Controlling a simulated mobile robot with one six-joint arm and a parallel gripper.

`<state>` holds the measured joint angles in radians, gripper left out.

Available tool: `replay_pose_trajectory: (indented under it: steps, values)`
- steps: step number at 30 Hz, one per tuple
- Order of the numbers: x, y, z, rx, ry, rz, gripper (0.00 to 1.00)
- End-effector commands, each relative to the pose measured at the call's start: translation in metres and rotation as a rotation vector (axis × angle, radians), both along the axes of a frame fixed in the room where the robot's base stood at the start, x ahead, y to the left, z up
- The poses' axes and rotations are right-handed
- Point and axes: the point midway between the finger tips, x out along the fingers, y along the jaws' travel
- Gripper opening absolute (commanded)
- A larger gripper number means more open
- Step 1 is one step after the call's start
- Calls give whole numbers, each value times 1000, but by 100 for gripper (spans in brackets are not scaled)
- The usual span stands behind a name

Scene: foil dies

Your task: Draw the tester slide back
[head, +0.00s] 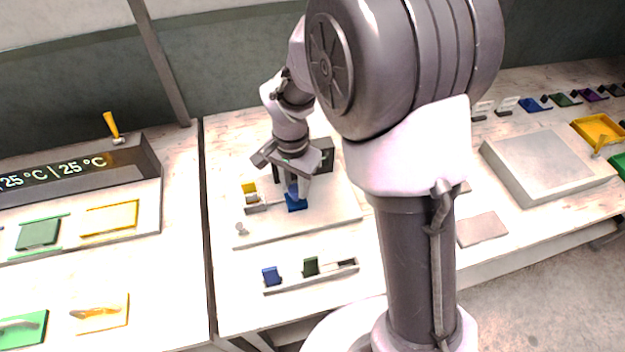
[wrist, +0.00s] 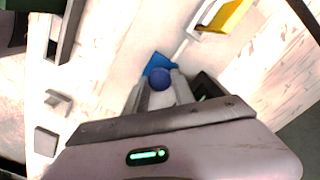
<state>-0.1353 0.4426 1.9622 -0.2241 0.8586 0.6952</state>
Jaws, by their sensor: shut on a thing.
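The tester stands on a pale base plate (head: 330,212) in the middle of the bench. Its slide appears to be the blue piece (head: 296,204) with a round blue knob, low on the plate in front of a dark upright block. In the wrist view the blue plate (wrist: 156,64) and the knob (wrist: 160,79) show between the fingertips. My gripper (head: 297,186) reaches down from above and is shut on the knob; its fingers (wrist: 160,92) also show in the wrist view. A yellow block (head: 249,188) sits in a pale holder just left of the slide. Part of the tester is hidden behind my arm.
A narrow rack (head: 330,276) with a blue and a dark green block lies in front of the plate. A small pale knob (head: 240,228) stands at the plate's left corner. A heating unit (head: 80,200) is at left, a grey box (head: 545,165) at right.

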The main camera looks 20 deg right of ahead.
Motion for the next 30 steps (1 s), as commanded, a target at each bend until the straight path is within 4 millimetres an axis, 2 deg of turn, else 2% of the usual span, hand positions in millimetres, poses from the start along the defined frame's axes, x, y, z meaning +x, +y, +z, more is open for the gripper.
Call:
replay_pose_trajectory:
  steps: [3,10,11,14,24,26,30]
  values:
    - [0,7,0,1,-1,1,0]
    - [0,8,0,1,-1,-1,0]
    - [0,8,0,1,-1,0,32]
    - [0,8,0,1,-1,0,52]
    - [0,7,4,0,-1,0,52]
    - [1,7,13,1,-4,0,52]
    - [1,7,57,0,-6,0,52]
